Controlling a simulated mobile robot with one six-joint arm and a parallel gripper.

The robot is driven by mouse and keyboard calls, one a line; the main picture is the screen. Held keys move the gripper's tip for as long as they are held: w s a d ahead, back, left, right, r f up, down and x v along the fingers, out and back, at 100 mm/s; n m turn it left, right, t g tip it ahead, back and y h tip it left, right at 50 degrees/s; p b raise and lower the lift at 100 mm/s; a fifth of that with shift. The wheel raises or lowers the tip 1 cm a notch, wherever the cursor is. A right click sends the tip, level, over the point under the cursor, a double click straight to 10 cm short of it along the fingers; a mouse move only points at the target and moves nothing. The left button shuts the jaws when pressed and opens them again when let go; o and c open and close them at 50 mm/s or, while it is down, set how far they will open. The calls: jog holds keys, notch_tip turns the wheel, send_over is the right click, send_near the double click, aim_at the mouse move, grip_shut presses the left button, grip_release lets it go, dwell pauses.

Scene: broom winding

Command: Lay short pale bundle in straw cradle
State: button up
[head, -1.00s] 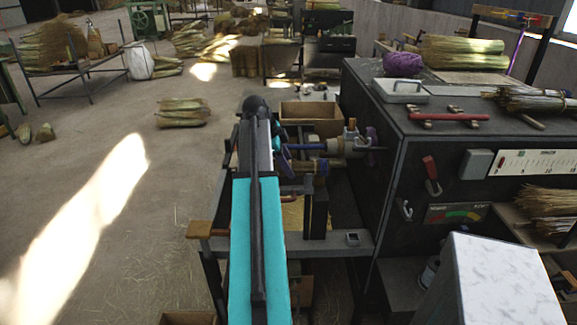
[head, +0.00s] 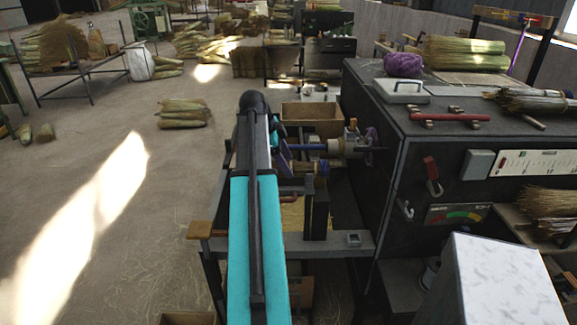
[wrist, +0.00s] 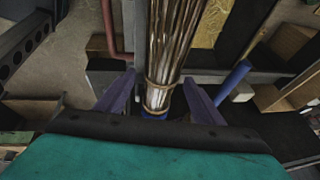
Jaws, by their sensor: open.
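My gripper (wrist: 160,84) is open in the wrist view, with one purple finger on each side of a tied straw bundle (wrist: 168,50). Gaps show between the fingers and the bundle, and its bound end has a pale wrap and a blue tip. In the head view one purple finger (head: 284,160) shows just right of my arm, beside a tan piece with a blue end (head: 312,167). My arm hides much of this spot. I cannot tell for certain which part is the straw cradle; a dark upright support (head: 317,208) stands below the tan piece.
A blue shaft with a metal chuck (head: 345,145) juts from the dark machine cabinet (head: 425,145) close to my gripper. A wooden box (head: 311,112) lies behind. A metal frame with a wooden handle (head: 207,230) is in front. Open floor lies left.

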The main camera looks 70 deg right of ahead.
jog(key=b+v, duration=0.2)
jog(key=v, duration=1)
dwell(0.7)
